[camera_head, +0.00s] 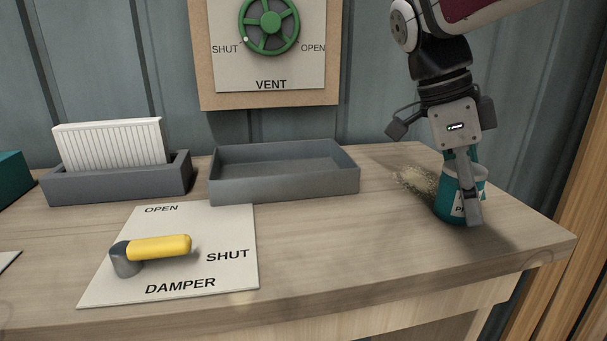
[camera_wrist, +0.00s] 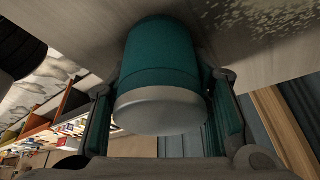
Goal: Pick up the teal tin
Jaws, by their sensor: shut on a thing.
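The teal tin (camera_head: 449,207), with a pale top and a white label, is at the right end of the wooden bench. My gripper (camera_head: 467,200) reaches down over it, one finger across its front and label. In the wrist view the tin (camera_wrist: 162,58) fills the space between the two fingers of my gripper (camera_wrist: 165,115), which is shut on it. The tin looks upright in the head view. I cannot tell whether its base touches the bench.
An empty grey tray (camera_head: 285,187) stands mid-bench, beside a grey holder (camera_head: 118,186) with a white ribbed block (camera_head: 108,145). A damper plate (camera_head: 225,280) with a yellow handle (camera_head: 160,247) lies at the front. A green vent wheel (camera_head: 269,20) is above. A speckled patch (camera_head: 415,181) lies left of the tin.

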